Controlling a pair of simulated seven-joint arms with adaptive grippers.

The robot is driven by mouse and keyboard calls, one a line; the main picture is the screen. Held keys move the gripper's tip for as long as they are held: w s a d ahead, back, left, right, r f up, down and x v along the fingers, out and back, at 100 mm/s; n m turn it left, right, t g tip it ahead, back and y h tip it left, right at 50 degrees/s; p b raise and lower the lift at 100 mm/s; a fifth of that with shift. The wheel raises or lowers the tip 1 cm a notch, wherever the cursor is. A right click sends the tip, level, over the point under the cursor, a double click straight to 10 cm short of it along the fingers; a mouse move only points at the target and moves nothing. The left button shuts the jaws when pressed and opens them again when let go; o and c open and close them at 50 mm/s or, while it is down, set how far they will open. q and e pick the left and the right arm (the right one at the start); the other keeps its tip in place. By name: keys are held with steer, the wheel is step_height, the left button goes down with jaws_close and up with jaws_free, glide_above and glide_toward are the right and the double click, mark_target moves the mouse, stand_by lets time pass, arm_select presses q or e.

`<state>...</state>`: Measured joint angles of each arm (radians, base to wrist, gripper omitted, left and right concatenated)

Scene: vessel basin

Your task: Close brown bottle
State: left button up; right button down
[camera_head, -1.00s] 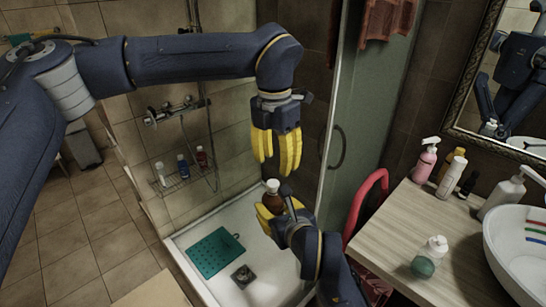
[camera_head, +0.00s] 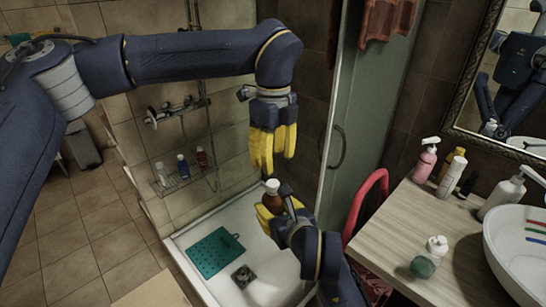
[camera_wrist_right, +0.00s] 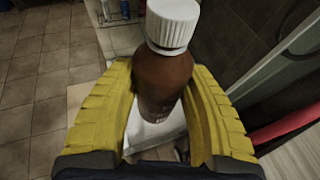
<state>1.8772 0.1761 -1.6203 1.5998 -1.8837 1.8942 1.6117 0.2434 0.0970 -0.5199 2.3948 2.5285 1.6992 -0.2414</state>
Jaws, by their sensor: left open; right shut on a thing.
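A brown bottle (camera_head: 273,201) with a white ribbed cap (camera_head: 272,186) on its top is held upright by my right gripper (camera_head: 269,215). The right wrist view shows the bottle (camera_wrist_right: 160,82) between the yellow fingers, with the white cap (camera_wrist_right: 172,24) above its shoulder. I cannot tell how tightly the cap sits. My left gripper (camera_head: 273,171) is open and points down, just above the cap. Its yellow fingers hold nothing, and its tips appear close to the cap.
A shower tray (camera_head: 205,232) with a teal mat (camera_head: 214,251) lies below. A wooden counter (camera_head: 400,225) with several bottles and a white basin (camera_head: 515,250) is on the right. A red chair (camera_head: 372,195) and a glass door (camera_head: 365,130) stand near my right arm.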

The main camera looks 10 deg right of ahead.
mark_target(273, 183)
arm_select(q)
steer(key=n, duration=0.4)
steer(key=shift+a, duration=0.1)
steer(key=n, duration=0.3)
steer(key=shift+n, duration=0.3)
steer(key=shift+f, duration=0.15)
steer(key=shift+f, duration=3.9)
jaws_close()
